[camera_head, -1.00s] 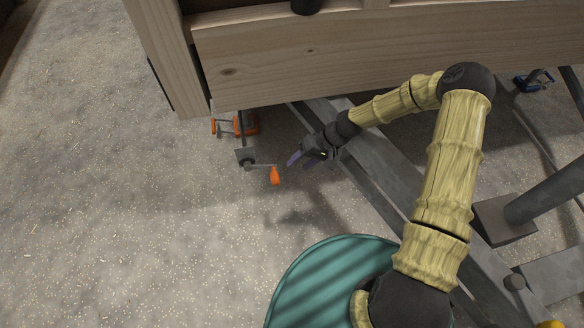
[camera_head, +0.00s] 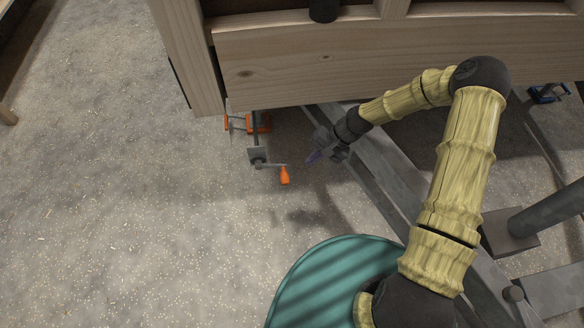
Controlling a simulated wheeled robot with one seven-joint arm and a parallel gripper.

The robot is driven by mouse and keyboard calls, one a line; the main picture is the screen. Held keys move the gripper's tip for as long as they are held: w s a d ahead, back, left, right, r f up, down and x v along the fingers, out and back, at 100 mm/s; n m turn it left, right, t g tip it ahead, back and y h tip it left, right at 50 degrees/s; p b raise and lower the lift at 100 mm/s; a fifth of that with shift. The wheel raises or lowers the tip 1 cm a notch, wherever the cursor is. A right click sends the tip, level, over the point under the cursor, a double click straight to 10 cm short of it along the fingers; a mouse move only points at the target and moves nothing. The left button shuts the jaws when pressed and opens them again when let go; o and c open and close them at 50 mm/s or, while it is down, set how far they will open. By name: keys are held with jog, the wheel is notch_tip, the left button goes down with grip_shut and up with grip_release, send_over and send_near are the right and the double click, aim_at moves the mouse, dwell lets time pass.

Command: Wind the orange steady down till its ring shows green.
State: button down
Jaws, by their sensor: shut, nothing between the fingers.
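The orange steady (camera_head: 260,122) stands under the trailer's wooden wall, left of the middle of the head view. Its crank arm reaches out to the right from a grey block (camera_head: 257,155) and ends in an orange handle (camera_head: 285,175) that hangs down. I cannot make out the ring or its colour. My gripper (camera_head: 312,158) is to the right of the orange handle, apart from it.
The wooden wall (camera_head: 370,65) of the trailer overhangs the steady. A grey steel beam (camera_head: 385,175) runs diagonally below my arm. A blue steady (camera_head: 548,92) shows at the far right. The speckled floor (camera_head: 150,210) on the left is clear.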

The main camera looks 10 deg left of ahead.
aim_at(287, 176)
jog(key=r+m+p, duration=0.1)
jog(key=m, duration=0.3)
jog(key=r+m+p, duration=0.2)
jog(key=m, duration=0.2)
jog(key=r+m+h+p, duration=0.1)
jog(key=r+m, duration=0.1)
jog(key=m, duration=0.2)
jog(key=shift+w+a+r+t, duration=0.1)
jog(key=shift+a+t, duration=0.2)
jog(key=shift+a, duration=0.05)
jog(key=b+x, duration=0.2)
jog(key=x, duration=1.2)
jog(key=shift+d+b, duration=0.1)
jog(key=shift+b, duration=0.2)
jog(key=shift+d+f, duration=0.1)
jog(key=shift+f, duration=0.15)
